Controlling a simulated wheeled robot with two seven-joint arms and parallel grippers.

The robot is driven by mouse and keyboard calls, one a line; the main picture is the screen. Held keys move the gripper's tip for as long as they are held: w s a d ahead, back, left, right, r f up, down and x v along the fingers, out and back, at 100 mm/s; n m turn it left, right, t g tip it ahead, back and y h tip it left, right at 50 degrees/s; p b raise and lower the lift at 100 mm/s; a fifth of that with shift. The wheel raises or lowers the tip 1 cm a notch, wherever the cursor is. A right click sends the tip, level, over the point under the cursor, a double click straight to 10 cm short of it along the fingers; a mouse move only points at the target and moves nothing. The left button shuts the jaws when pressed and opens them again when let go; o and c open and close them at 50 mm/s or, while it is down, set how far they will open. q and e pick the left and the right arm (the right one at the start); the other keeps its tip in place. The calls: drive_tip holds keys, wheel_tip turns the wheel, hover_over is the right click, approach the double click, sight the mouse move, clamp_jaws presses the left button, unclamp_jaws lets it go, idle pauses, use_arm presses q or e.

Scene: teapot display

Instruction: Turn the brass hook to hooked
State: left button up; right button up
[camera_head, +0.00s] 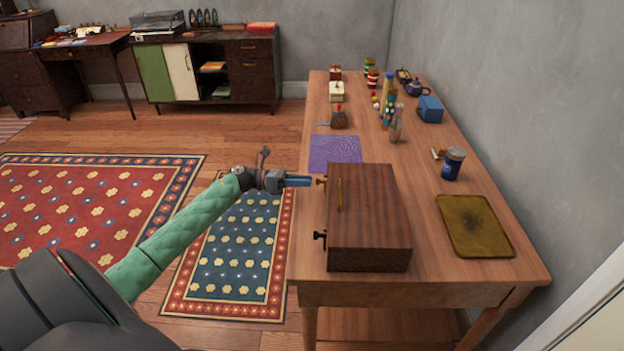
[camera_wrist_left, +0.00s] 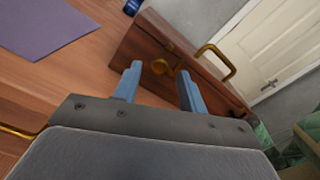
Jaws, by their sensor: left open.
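A dark wooden box (camera_head: 372,225) stands on the table. The brass hook (camera_head: 320,182) sticks out of its left side near the far end. It also shows in the left wrist view (camera_wrist_left: 161,67), just beyond the fingertips. My left gripper (camera_head: 306,181) is level with the hook, its blue fingers pointing right at it. In the left wrist view my left gripper (camera_wrist_left: 157,82) is open, with the hook in line with the gap and nothing held between the fingers. Whether a fingertip touches the hook I cannot tell. My right gripper is in neither view.
A purple mat (camera_head: 335,154) lies behind the box. A blue jar (camera_head: 453,163) and a yellow-brown mat (camera_head: 474,226) are to the right.

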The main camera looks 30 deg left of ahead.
use_arm(q)
drive_tip(key=shift+x, duration=1.4)
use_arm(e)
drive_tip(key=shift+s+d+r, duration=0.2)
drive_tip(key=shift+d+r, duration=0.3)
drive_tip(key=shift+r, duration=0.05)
use_arm(q)
clamp_jaws()
